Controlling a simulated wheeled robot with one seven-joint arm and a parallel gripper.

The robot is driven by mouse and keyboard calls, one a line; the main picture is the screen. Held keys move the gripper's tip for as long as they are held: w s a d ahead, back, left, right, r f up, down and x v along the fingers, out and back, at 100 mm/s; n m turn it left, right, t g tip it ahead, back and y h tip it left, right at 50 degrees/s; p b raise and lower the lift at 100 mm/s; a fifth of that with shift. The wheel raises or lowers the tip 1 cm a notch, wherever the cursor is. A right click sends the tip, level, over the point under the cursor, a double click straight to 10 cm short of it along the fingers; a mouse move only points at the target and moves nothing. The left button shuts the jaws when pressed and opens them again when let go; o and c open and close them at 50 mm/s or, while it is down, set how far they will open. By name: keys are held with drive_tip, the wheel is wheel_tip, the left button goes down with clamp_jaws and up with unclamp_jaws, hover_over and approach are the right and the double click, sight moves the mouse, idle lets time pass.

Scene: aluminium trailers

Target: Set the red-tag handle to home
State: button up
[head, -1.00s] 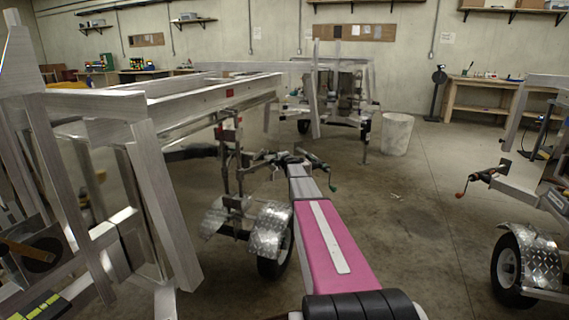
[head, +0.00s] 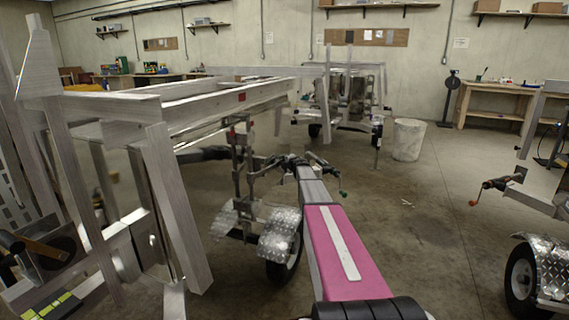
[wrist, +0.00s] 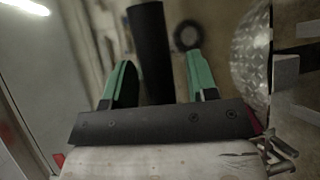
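My gripper (wrist: 161,78) shows in the wrist view with its two green fingers spread apart. A black cylindrical bar (wrist: 150,45) stands between and beyond them, nearer the left finger. I cannot tell whether it touches. In the head view the gripper is too small among dark parts to make out. A small red piece (head: 231,133) sits on the upright metal posts beside the left trailer's beam, and a red mark (head: 242,97) is on the beam itself. I cannot tell which belongs to the red-tag handle. A crank with an orange-red knob (head: 473,203) is on the right trailer.
The aluminium trailer frame (head: 170,180) fills the left. A diamond-plate fender (head: 280,232) stands over a wheel near the centre; a fender also shows in the wrist view (wrist: 250,60). A grey bin (head: 408,140) stands behind. Floor is clear at right centre.

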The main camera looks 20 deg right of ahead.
drive_tip(key=v, duration=1)
drive_tip(key=shift+s, duration=0.35)
drive_tip(key=shift+d+r, duration=0.1)
